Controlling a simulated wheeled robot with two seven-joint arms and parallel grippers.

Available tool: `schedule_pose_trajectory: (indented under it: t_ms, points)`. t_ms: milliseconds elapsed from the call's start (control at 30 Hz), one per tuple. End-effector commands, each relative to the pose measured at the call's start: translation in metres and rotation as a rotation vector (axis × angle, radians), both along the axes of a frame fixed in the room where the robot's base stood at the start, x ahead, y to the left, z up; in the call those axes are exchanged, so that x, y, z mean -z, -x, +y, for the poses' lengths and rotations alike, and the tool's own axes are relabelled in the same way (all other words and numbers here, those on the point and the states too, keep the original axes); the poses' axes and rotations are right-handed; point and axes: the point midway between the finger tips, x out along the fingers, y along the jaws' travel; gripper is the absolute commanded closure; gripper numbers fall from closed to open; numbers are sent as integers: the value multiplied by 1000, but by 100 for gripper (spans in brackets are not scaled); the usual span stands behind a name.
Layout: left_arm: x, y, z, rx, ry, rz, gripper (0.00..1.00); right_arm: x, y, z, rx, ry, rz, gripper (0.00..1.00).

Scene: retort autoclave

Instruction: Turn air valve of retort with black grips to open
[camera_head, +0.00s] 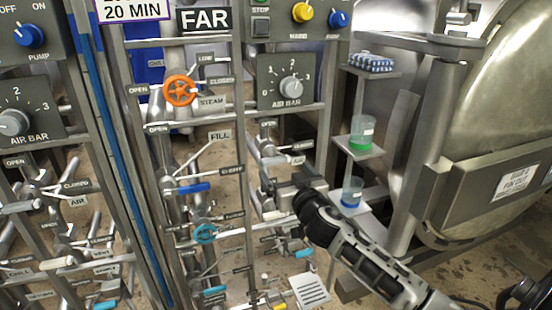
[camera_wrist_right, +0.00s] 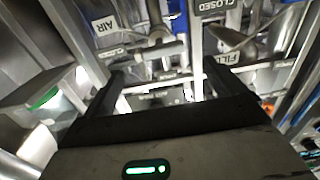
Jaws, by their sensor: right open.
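The air valve (camera_head: 268,152) is grey pipework with a lever, below the right air bar dial, beside small OPEN, CLOSED and AIR plates. I cannot make out a black grip on it. My right gripper (camera_head: 278,186) reaches in from the lower right, just below this valve, and partly covers the pipes there. In the wrist view my right gripper (camera_wrist_right: 165,82) has its two dark fingers apart, with grey pipework and a bright gap between them. The AIR plate (camera_wrist_right: 104,25) is beyond them, upper left. I see nothing gripped. My left gripper is not in view.
An orange handwheel (camera_head: 179,90), a blue lever (camera_head: 192,188) and a cyan handwheel (camera_head: 204,234) sit on the frame to the left. The retort door (camera_head: 495,110) is farther right.

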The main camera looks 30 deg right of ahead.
Motion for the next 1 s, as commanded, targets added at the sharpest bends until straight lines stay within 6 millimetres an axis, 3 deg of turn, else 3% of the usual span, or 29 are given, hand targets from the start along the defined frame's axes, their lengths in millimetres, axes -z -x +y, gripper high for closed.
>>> schedule_pose_trajectory:
  t_ms: [100,333,533,800,833,1000]
  points:
    - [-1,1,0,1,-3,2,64,-2,-27,-7,1,1,-2,5]
    - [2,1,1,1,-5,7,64,0,-63,-15,0,-1,0,5]
    - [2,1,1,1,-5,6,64,1,-76,-18,-1,0,1,5]
    - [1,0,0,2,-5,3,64,1,-77,-18,-2,0,1,5]
    - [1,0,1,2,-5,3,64,1,-77,-18,-2,0,1,8]
    - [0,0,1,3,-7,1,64,1,-77,-18,-2,0,1,50]
